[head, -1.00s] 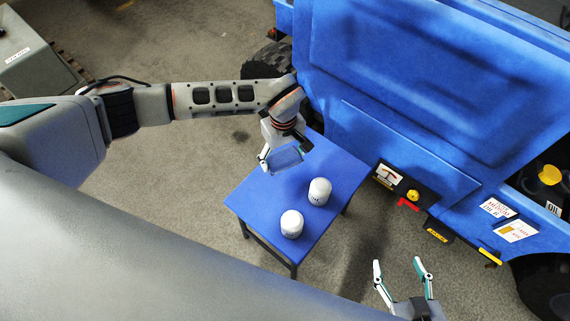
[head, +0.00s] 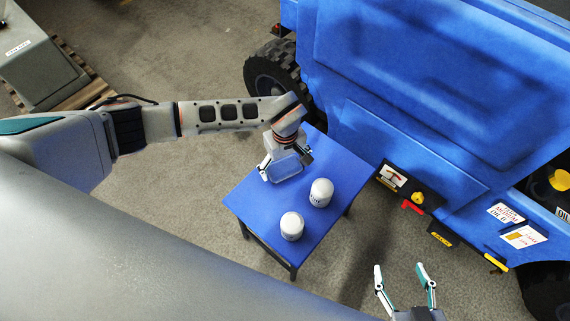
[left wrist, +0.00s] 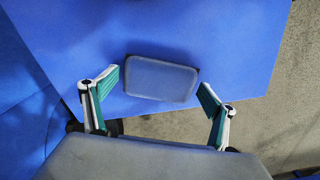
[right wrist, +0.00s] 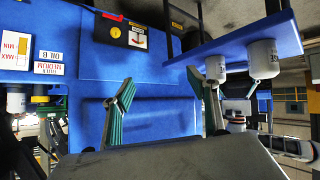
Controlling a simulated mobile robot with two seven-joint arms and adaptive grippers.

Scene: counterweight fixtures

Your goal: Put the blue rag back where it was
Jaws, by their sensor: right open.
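The blue rag (head: 286,166) shows as a flat, rounded, grey-blue rectangle at the far part of the small blue table (head: 253,206). In the left wrist view the rag (left wrist: 160,79) lies over the blue tabletop, between and just beyond my fingertips, with a narrow gap on each side. My left gripper (left wrist: 160,88) is open around it; in the head view this gripper (head: 284,165) is low over the table. Whether the rag fully rests on the top is hard to tell. My right gripper (head: 402,275) is open and empty, off the table's right side.
Two white canisters, one nearer (head: 291,227) and one farther right (head: 321,193), stand on the table close to the rag. A large blue machine (head: 420,90) with a yellow knob and red handle stands behind and right.

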